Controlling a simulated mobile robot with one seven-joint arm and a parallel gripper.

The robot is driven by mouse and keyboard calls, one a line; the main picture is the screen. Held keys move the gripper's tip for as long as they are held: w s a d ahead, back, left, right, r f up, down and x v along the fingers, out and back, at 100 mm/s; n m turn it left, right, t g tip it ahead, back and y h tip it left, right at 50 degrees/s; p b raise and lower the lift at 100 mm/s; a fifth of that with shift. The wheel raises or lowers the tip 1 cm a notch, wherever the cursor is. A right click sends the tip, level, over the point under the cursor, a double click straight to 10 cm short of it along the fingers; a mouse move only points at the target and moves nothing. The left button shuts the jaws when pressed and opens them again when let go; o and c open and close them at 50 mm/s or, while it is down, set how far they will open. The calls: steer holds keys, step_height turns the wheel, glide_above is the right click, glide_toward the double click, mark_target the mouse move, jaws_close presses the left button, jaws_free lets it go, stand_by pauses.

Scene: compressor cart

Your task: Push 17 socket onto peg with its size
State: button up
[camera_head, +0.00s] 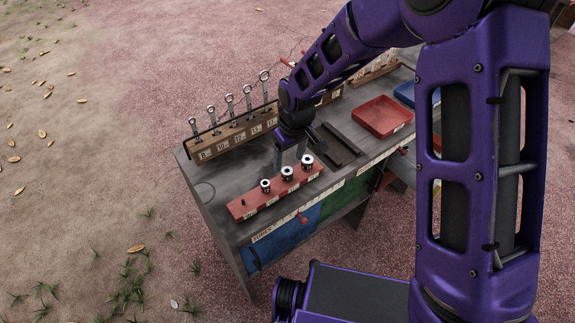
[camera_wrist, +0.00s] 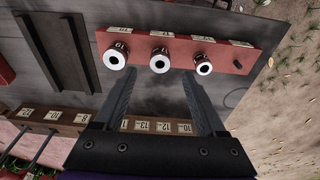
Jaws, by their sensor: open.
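A red peg rail (camera_head: 245,208) lies along the near edge of the grey cart top. Three shiny sockets sit on it: a large one (camera_head: 306,162) at the right end, a middle-sized one (camera_head: 287,174) and a small one (camera_head: 265,186). A bare dark peg (camera_head: 243,203) stands at the left end. In the wrist view the large socket (camera_wrist: 115,56) is at left and the bare peg (camera_wrist: 238,66) at right. The size labels are too small to read surely. My gripper (camera_wrist: 160,76) is open and empty, its fingertips pointing toward the middle socket (camera_wrist: 160,61).
A wooden rack (camera_head: 235,135) of several upright wrenches stands along the back edge. Dark bars (camera_head: 340,145) lie right of the rail. A red tray (camera_head: 382,117) and a blue tray (camera_head: 406,93) are further right. Bare cart top lies left of the rail.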

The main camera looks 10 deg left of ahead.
step_height(320, 180, up, 11)
steer(key=s+d+p, duration=0.1)
steer(key=shift+d+r, duration=0.15)
stand_by(0.4)
